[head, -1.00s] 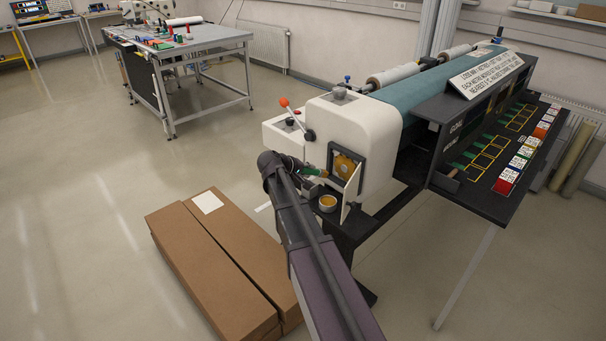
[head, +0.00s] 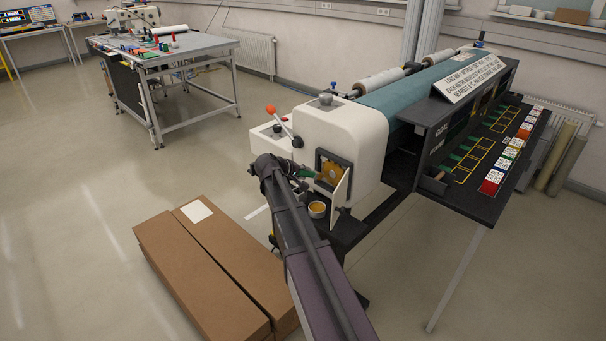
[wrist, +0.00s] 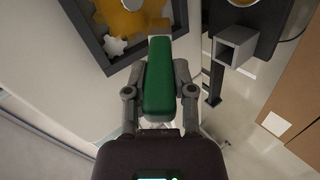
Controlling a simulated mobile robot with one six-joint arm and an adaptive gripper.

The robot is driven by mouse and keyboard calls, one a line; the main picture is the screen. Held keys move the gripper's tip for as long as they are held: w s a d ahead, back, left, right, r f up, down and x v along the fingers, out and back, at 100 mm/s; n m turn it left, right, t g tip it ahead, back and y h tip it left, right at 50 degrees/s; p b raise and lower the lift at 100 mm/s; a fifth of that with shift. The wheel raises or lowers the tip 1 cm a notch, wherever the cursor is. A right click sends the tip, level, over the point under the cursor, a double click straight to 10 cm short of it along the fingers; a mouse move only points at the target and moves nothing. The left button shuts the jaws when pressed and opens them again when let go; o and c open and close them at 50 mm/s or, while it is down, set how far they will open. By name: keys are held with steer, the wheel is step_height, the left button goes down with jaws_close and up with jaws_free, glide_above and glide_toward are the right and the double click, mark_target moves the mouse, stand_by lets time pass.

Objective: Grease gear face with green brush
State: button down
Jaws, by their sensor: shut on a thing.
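My gripper (wrist: 158,92) is shut on the green brush (wrist: 157,75), one finger on each side of its handle. The brush points away from me toward the yellow gear (wrist: 122,20), which sits in a dark-framed opening. In the head view the brush (head: 305,172) is at the left side of that opening, with the gear (head: 330,172) inside. I cannot tell whether the bristles touch the gear face. A small cup of yellow grease (head: 317,210) stands below the opening.
A white door (head: 342,189) hangs open at the right of the opening. A lever with an orange knob (head: 271,109) rises from the white machine housing (head: 340,125). Long cardboard boxes (head: 205,265) lie on the floor below my arm. Open floor lies left.

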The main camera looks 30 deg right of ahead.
steer(key=shift+w+d, duration=0.25)
steer(key=shift+d, duration=0.35)
stand_by(0.7)
steer(key=shift+s, duration=0.15)
steer(key=shift+s+d, duration=0.35)
steer(key=shift+s, duration=0.6)
steer(key=shift+s+d, duration=0.3)
steer(key=shift+s, duration=0.6)
steer(key=shift+s+d, duration=0.25)
steer(key=shift+s, duration=0.4)
steer(key=shift+s+d, duration=0.25)
steer(key=shift+s, duration=0.4)
steer(key=shift+s+d, duration=0.25)
steer(key=shift+s, duration=0.4)
steer(key=shift+w, duration=0.15)
steer(key=shift+w+a, duration=0.25)
steer(key=shift+w, duration=0.35)
steer(key=shift+w+a, duration=0.25)
steer(key=shift+w, duration=0.4)
steer(key=shift+w+a, duration=0.25)
steer(key=shift+w, duration=0.35)
steer(key=shift+w+a, duration=0.2)
steer(key=shift+w, duration=0.45)
steer(key=shift+w+a, duration=0.25)
steer(key=shift+w, duration=0.4)
steer(key=shift+w+a, duration=0.2)
steer(key=shift+w, duration=0.45)
